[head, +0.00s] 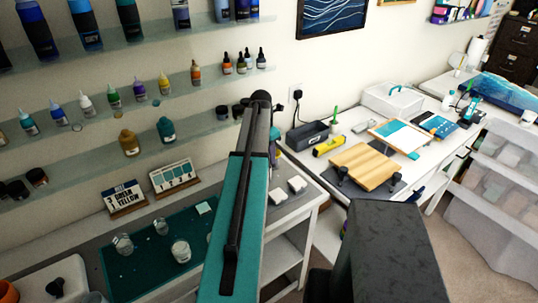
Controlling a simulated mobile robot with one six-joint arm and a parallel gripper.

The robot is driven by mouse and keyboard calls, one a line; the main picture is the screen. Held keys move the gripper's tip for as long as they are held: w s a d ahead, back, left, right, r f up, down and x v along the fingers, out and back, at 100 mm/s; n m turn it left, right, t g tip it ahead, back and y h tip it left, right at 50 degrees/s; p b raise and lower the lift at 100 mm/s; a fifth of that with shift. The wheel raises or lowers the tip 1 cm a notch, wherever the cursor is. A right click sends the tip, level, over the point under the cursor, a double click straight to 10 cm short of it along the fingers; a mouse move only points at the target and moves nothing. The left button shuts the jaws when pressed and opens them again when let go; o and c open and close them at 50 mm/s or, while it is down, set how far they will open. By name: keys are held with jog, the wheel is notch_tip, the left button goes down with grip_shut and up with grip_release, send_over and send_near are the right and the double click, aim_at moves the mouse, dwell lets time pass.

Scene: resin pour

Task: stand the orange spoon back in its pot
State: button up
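I cannot make out the orange spoon in the head view. A small whitish pot (335,127) with something green upright in it stands on the far white bench; I cannot tell whether it is the spoon's pot. An orange rounded object (8,292) is cut off at the bottom left corner, and I cannot tell what it is. My teal and black arm rises through the middle of the view and hides part of the bench and shelves. My gripper does not show, so its state and what it holds are not visible.
A dark green mat (150,270) on the left bench bears several clear cups. Glass shelves (100,148) of bottles line the wall above. A draped rack (495,205) stands right.

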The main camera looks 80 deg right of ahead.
jog(key=shift+r, duration=0.15)
jog(key=shift+w+a+r+b, duration=0.2)
jog(key=shift+r+b, duration=0.55)
jog(key=shift+r, duration=1.5)
jog(key=shift+w+a+r+b, duration=0.25)
jog(key=shift+r+b, duration=0.5)
jog(key=shift+r, duration=1.45)
jog(key=shift+w+a+r+b, duration=0.2)
jog(key=shift+r+b, duration=0.55)
jog(key=shift+r, duration=1.5)
jog(key=shift+s, duration=0.15)
